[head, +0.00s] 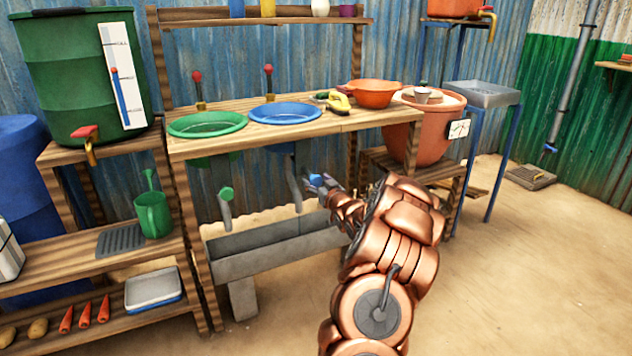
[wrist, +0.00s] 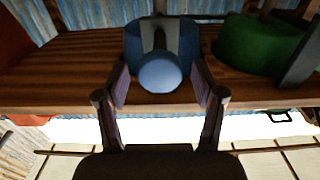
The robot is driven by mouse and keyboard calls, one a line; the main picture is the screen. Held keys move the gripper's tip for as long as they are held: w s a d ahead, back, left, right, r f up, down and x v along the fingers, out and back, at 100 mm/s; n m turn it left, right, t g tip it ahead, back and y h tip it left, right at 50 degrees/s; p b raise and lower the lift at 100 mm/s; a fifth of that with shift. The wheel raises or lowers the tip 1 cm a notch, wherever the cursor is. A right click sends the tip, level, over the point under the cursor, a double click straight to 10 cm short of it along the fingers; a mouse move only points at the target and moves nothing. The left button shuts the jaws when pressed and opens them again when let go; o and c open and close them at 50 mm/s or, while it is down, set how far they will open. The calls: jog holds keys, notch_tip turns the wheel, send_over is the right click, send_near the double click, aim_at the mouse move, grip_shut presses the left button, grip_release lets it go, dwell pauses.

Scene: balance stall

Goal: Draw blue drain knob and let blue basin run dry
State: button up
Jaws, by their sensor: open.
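The blue basin (head: 285,113) is set in the wooden bench top, and I cannot tell its water level. A grey drain pipe hangs below it. The round blue drain knob (head: 316,179) is at the front below the bench. My gripper (head: 322,187) is at the knob, its fingers partly hidden by my arm. In the wrist view the knob (wrist: 160,73) appears between the two open fingers of my gripper (wrist: 160,85), with a gap on each side. The blue basin (wrist: 190,38) shows behind the knob in that view.
A green basin (head: 207,124) with a green knob (head: 226,194) stands left of the blue one. A grey trough (head: 275,250) lies beneath the pipes. An orange bowl (head: 375,94) and a clay pot (head: 425,135) are at the right. Sandy floor is free at right.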

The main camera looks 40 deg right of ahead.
jog(key=v, duration=1.1)
dwell(0.5)
jog(key=w+a+r+n+g+y+p, duration=0.1)
jog(key=w+a+r+g+p, duration=0.1)
jog(key=a+r+p, duration=0.3)
jog(key=w+a+r+n+g+y+p, duration=0.1)
jog(key=w+a+r+g+p, duration=0.2)
jog(key=a, duration=0.4)
jog(key=s+a+r+g+y+p, duration=0.1)
jog(key=s+a+r+g+p, duration=0.15)
jog(key=a+p, duration=0.2)
jog(key=s+a+r+g+y+p, duration=0.1)
jog(key=s+a+r+p, duration=0.1)
jog(key=a+r+p, duration=0.3)
jog(key=s+a+r+g+p, duration=0.3)
jog(key=s+a+r+p, duration=0.2)
jog(key=s+a, duration=0.3)
jog(key=s+a+r+n+g+y+p, duration=0.1)
jog(key=s+a+r+g+p, duration=0.3)
jog(key=s+a, duration=0.5)
jog(key=s+a+r+g+p, duration=0.3)
jog(key=s+a+r+p, duration=0.4)
jog(key=s, duration=1.1)
notch_tip(320, 180, up, 3)
jog(key=shift+a+f+n+y+p, duration=0.1)
jog(key=shift+a+n+y+p, duration=0.25)
jog(key=shift+a, duration=0.35)
jog(key=shift+d, duration=0.1)
